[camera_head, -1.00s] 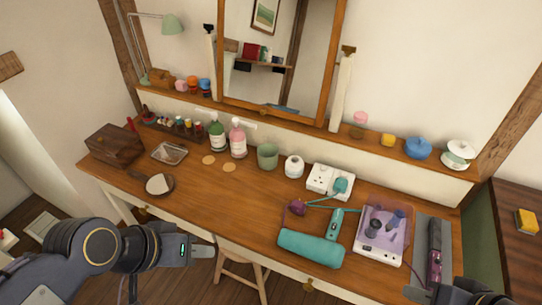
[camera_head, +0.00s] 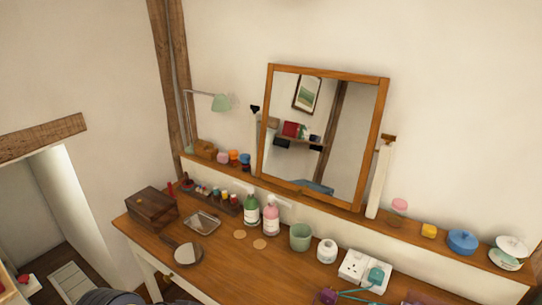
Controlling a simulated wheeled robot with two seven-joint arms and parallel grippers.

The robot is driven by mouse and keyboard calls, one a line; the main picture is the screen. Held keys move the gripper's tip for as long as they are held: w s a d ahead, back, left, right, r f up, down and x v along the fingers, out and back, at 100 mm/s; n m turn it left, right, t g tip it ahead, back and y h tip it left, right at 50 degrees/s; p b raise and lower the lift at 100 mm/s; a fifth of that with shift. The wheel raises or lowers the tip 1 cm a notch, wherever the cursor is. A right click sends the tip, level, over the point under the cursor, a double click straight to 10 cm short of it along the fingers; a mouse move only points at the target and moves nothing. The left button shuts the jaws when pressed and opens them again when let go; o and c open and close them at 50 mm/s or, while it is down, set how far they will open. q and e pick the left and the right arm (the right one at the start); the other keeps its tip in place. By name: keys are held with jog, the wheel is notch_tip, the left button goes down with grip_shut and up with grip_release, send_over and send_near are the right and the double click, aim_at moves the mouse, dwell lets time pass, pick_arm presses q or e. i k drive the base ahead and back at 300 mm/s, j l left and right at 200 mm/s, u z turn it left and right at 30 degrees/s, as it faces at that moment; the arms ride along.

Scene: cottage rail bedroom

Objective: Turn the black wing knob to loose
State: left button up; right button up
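A small black wing knob (camera_head: 254,109) sits at the top of the pale post left of the wood-framed mirror (camera_head: 383,126). It is small in the picture, so its turn position cannot be read. A brown knob (camera_head: 389,138) tops the right white post (camera_head: 379,182). The mirror hangs between the two posts above the back shelf. Neither gripper is in view; only a bit of my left arm shows at the bottom left edge. Nothing touches the knob.
The wooden dressing table (camera_head: 215,263) holds a box (camera_head: 152,207), a hand mirror (camera_head: 188,254), a green bottle (camera_head: 251,211), a pink bottle (camera_head: 270,219), a cup (camera_head: 301,237) and a socket block (camera_head: 352,265).

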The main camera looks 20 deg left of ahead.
aim_at(255, 108)
jog(key=i+j+u, duration=0.15)
jog(key=j, duration=0.3)
jog(key=i+j+u, duration=0.1)
jog(key=j, duration=0.3)
jog(key=i+j+u, duration=0.15)
jog(key=j, duration=0.25)
jog(key=i+j+u, duration=0.15)
jog(key=i+j, duration=0.15)
